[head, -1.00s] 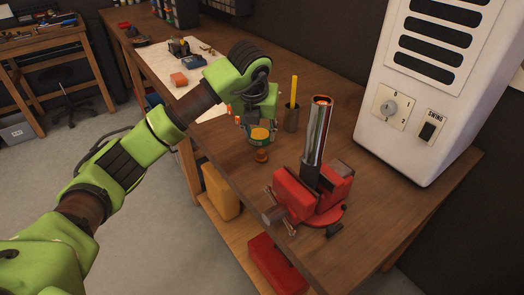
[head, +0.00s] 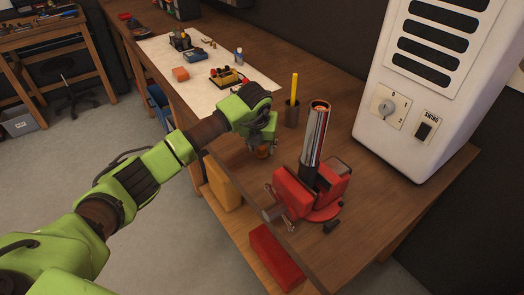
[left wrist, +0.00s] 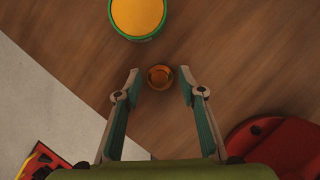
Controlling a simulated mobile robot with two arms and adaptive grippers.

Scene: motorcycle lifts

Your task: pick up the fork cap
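The fork cap (head: 262,153), a small round copper-brown piece, stands on the wooden bench just below my left gripper (head: 262,143) in the head view. In the left wrist view the fork cap (left wrist: 160,77) appears between the two fingertips of my left gripper (left wrist: 160,78), with a gap on each side. The fingers are spread and hold nothing. The exact height of the fingertips over the cap is hard to tell. My right gripper is out of view.
A red vise (head: 300,196) clamps an upright chrome tube (head: 315,140) to the right. A yellow-topped green tin (left wrist: 137,15) stands close beyond the cap. A dark cup (head: 292,114) with a yellow stick and a large white unit (head: 425,80) stand behind.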

